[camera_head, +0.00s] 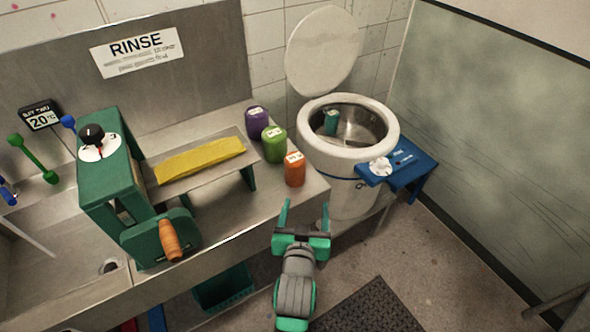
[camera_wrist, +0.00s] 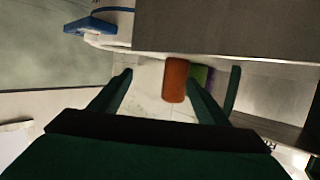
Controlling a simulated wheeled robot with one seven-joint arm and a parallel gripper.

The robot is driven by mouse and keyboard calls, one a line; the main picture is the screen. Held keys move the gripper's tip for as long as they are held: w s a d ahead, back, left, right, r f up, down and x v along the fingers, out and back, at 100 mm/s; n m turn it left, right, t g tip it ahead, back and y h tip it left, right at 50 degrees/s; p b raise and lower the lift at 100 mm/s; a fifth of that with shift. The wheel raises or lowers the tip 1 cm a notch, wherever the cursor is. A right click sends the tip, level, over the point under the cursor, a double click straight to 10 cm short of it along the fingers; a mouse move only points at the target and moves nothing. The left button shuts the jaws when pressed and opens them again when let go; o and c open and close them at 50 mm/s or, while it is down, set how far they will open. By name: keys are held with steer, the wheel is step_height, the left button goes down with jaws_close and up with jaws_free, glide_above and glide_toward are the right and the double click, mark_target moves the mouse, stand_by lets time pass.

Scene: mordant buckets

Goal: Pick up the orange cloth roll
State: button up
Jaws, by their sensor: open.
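The orange cloth roll (camera_head: 294,170) stands upright near the right front corner of the steel counter, with a white label on its top. It also shows in the wrist view (camera_wrist: 175,80), close to the finger on the right of that picture. A green roll (camera_head: 274,145) and a purple roll (camera_head: 257,122) stand behind it in a row. My gripper (camera_head: 305,210) is open and empty, just in front of the counter edge and below the orange roll in the head view. In the wrist view its two fingers (camera_wrist: 158,88) are spread apart.
A round white tub (camera_head: 345,185) with its lid raised stands right of the counter, with a blue shelf (camera_head: 400,170) beside it. A green wringer (camera_head: 108,180) with a crank and a yellow cloth (camera_head: 200,160) on a raised tray (camera_head: 200,178) stand left of the rolls.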

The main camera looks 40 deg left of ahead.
mark_target(295, 166)
steer(key=w+a+r+n+y, duration=0.1)
steer(key=a+r, duration=0.3)
steer(key=a, duration=0.1)
steer(key=x, duration=1)
steer(key=shift+w+a+f, duration=0.1)
steer(key=shift+w+f, duration=0.05)
steer(key=shift+w, duration=0.2)
steer(key=shift+c, duration=0.2)
steer(key=c, duration=1.1)
steer(key=shift+c, duration=0.3)
